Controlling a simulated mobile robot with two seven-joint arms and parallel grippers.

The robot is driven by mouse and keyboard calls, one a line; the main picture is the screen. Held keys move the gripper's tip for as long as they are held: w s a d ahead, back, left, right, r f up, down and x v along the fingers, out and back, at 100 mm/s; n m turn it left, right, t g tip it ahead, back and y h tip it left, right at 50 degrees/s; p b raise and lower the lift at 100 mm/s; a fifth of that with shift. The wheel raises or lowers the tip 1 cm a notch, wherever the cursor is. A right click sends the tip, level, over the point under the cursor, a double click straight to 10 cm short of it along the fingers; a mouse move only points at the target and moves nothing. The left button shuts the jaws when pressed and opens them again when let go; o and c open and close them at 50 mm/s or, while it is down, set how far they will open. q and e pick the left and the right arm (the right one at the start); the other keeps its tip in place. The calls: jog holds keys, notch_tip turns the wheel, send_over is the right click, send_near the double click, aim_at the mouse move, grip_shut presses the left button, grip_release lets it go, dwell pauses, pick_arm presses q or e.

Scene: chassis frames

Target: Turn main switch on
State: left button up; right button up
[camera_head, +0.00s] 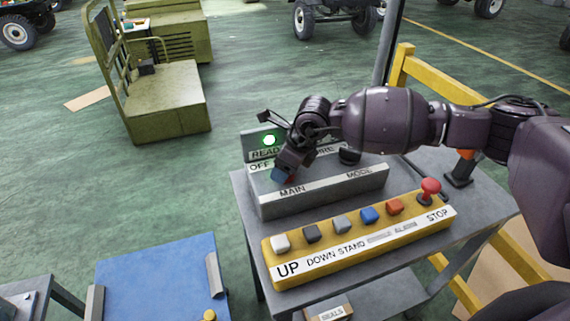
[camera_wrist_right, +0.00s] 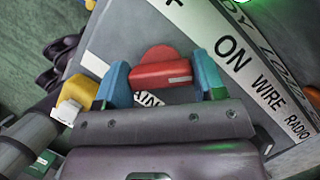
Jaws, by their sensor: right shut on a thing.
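The main switch is a red rotary knob (camera_wrist_right: 158,73) with a white mark at its right end, on the grey control box (camera_head: 345,192) above the "MAIN" label. In the right wrist view the white mark points right, towards the side with the "ON" lettering (camera_wrist_right: 235,54). My right gripper (camera_wrist_right: 163,82) has its blue fingertips on either side of the knob and is shut on it. In the head view my right gripper (camera_head: 281,176) reaches down to the box and hides the knob. My left gripper is not in view.
A green lamp (camera_head: 269,140) glows above the "READY" label. A yellow button panel (camera_head: 362,238) with a red stop button (camera_head: 430,190) lies in front of the box. A yellow rail (camera_head: 448,85) stands behind the grey table. A blue panel (camera_head: 160,280) is at lower left.

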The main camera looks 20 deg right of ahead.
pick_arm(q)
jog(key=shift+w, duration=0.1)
pick_arm(e)
jog(key=shift+r+m, duration=0.1)
jog(key=shift+m, duration=0.3)
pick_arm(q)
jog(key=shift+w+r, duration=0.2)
pick_arm(e)
jog(key=o, duration=0.9)
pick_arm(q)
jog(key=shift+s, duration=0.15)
pick_arm(e)
jog(key=shift+s+d+r, duration=0.1)
jog(key=shift+r, duration=0.15)
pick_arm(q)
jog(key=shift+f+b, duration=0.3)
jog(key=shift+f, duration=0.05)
pick_arm(e)
jog(key=shift+v, duration=5.1)
jog(key=shift+s, duration=0.1)
